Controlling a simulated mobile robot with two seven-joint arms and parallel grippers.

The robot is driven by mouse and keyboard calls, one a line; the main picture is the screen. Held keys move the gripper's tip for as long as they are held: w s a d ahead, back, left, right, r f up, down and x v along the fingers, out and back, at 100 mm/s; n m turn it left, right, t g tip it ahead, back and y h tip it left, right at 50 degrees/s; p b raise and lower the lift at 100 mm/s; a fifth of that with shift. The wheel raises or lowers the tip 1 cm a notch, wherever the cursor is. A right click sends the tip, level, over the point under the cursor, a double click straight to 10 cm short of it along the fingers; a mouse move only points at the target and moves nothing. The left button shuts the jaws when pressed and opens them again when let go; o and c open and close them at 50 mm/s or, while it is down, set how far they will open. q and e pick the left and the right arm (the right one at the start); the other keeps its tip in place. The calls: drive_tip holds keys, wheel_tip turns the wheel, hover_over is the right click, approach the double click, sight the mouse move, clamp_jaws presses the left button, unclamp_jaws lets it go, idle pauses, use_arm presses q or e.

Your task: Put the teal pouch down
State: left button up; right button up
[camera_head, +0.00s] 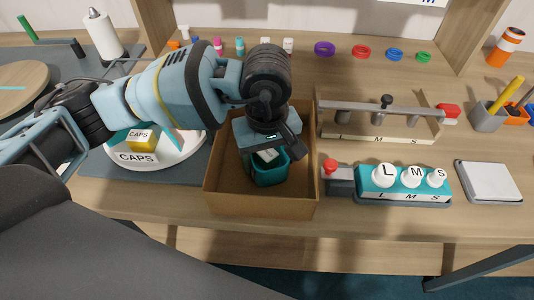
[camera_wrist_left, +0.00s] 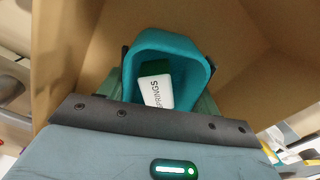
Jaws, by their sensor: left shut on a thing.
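The teal pouch (camera_head: 269,173) is inside the open brown cardboard box (camera_head: 230,205) in the head view. My left gripper (camera_head: 268,155) reaches down into the box from above and is shut on the pouch. In the left wrist view the pouch (camera_wrist_left: 168,48) sits between the two fingers of the gripper (camera_wrist_left: 166,75), its open top facing the camera. A white and green piece marked "SPRINGS" (camera_wrist_left: 157,90) lies in it. I cannot tell whether the pouch touches the box floor. My right gripper is not in view.
A white round tray (camera_head: 180,158) with a yellow "CAPS" block stands left of the box. Right of it are a teal holder (camera_head: 405,198) with white L, M, S knobs and a wooden rack (camera_head: 375,130). Coloured rings (camera_head: 361,51) lie behind. The box's front floor is bare.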

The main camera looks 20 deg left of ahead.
use_arm(q)
drive_tip(key=o, duration=1)
drive_tip(key=shift+r, duration=0.3)
wheel_tip(320, 180, up, 12)
drive_tip(key=shift+f, duration=0.15)
